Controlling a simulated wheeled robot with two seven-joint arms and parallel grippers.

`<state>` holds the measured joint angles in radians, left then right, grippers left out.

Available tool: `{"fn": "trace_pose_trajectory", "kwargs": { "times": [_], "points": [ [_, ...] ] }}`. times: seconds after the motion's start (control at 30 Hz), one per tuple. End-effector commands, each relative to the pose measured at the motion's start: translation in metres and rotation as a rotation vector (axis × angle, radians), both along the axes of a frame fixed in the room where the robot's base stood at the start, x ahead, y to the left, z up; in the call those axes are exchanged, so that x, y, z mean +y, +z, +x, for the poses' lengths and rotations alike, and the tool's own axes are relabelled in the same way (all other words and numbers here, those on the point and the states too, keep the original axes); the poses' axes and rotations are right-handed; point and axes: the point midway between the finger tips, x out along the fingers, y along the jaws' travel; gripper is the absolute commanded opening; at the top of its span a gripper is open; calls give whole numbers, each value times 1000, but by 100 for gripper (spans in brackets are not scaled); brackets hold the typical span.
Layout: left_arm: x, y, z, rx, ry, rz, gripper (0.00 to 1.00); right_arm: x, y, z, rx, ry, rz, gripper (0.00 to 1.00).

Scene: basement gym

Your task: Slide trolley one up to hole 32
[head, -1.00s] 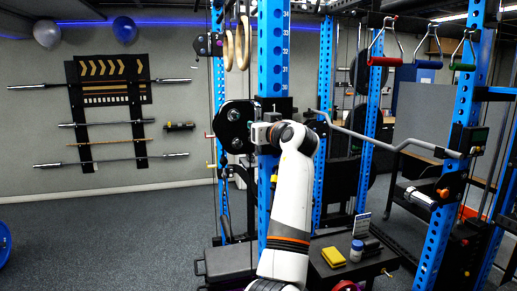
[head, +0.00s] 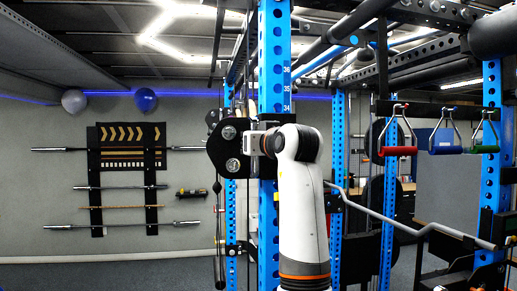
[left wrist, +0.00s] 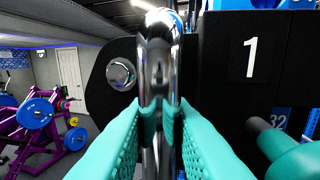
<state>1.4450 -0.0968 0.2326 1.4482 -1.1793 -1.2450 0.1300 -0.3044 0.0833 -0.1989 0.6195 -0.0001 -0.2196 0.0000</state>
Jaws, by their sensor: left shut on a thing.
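Trolley one is a black carriage (head: 226,148) on the blue upright (head: 268,240) in the head view. In the left wrist view its black plate (left wrist: 222,75) bears a white 1. My left gripper (head: 262,143) is at the trolley. In the left wrist view its teal fingers (left wrist: 160,118) are shut around the upright chrome handle (left wrist: 158,60). A teal knob (left wrist: 295,155) sticks out at right. The number 32 (left wrist: 277,121) shows on blue metal beside the plate. In the head view, 34 to 36 (head: 287,88) show above the trolley; lower numbers are hidden. My right gripper is out of view.
A bent grey bar (head: 400,225) and hanging handles in red (head: 398,150), blue and green are at right. Barbells (head: 130,187) hang on the back wall. Black beams cross overhead. A purple machine (left wrist: 40,125) stands off left in the left wrist view.

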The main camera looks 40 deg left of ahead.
Motion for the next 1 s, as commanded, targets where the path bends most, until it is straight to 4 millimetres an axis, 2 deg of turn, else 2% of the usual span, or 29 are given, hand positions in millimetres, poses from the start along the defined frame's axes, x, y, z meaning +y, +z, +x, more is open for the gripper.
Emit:
{"fn": "trace_pose_trajectory", "kwargs": {
  "times": [0.27,0.3,0.37,0.63,0.73,0.87,1.0],
  "points": [
    [0,-1,0,2,0,-3,0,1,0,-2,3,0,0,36],
    [0,-1,0,2,0,-3,21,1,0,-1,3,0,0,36],
    [0,-1,0,2,0,-3,28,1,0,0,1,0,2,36],
    [0,-1,0,1,0,-3,28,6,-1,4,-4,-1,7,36],
    [-6,-3,-3,1,-1,-3,28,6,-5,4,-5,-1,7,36],
    [-24,-5,-13,-2,-3,-3,28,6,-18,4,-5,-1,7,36],
    [-52,-6,-28,-2,-4,-2,28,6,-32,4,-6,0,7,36]
  ]
}}
